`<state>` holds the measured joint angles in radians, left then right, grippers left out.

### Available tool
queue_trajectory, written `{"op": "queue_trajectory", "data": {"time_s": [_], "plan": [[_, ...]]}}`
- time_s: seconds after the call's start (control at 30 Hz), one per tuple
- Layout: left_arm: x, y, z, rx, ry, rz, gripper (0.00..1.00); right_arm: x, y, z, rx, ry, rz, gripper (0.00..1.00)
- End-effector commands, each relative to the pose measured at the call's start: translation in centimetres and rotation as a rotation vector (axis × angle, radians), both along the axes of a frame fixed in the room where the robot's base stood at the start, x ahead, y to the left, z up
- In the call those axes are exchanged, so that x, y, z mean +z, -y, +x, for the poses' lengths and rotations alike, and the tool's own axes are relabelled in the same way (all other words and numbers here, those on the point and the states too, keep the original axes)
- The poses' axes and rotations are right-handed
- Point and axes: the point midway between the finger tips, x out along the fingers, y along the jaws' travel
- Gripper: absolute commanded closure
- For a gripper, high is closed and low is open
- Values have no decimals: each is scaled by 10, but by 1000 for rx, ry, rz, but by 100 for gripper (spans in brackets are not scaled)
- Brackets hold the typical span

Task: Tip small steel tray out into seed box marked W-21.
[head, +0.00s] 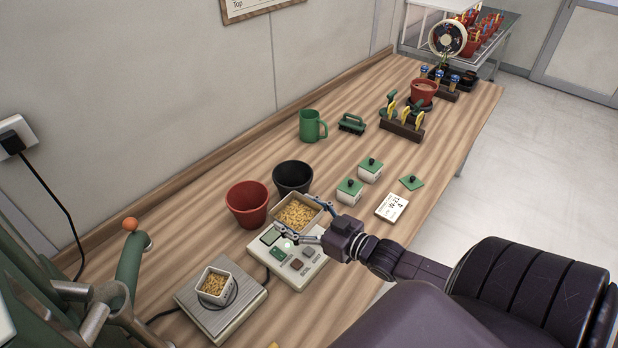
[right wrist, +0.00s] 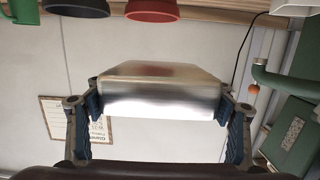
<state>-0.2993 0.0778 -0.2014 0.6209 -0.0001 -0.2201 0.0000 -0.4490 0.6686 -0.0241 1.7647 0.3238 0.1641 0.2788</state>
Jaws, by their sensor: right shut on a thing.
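My right gripper (head: 318,222) is shut on the small steel tray (head: 318,200), with a finger on either side. The tray holds yellow seeds (head: 297,213) and looks about level, in front of the black and red pots. In the right wrist view the tray (right wrist: 160,88) hangs between both fingers, its contents hidden. A small open white box (head: 214,296) with seeds in it stands on the scale's plate (head: 195,318); I cannot read its marking. Two white boxes (head: 348,197) (head: 369,177) with green lids stand farther right. My left gripper is not in view.
The scale's display unit (head: 305,277) lies below the tray. A red pot (head: 247,207) and black pot (head: 292,177) stand close behind. A green stand with an orange knob (head: 131,225) rises at left.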

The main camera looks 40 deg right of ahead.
Motion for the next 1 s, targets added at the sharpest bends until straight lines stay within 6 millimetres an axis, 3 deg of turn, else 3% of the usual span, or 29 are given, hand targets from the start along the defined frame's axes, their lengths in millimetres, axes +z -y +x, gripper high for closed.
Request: {"op": "queue_trajectory", "data": {"time_s": [1.0], "plan": [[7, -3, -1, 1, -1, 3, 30, 17, -118, 34, 0, 4, 3, 51]]}}
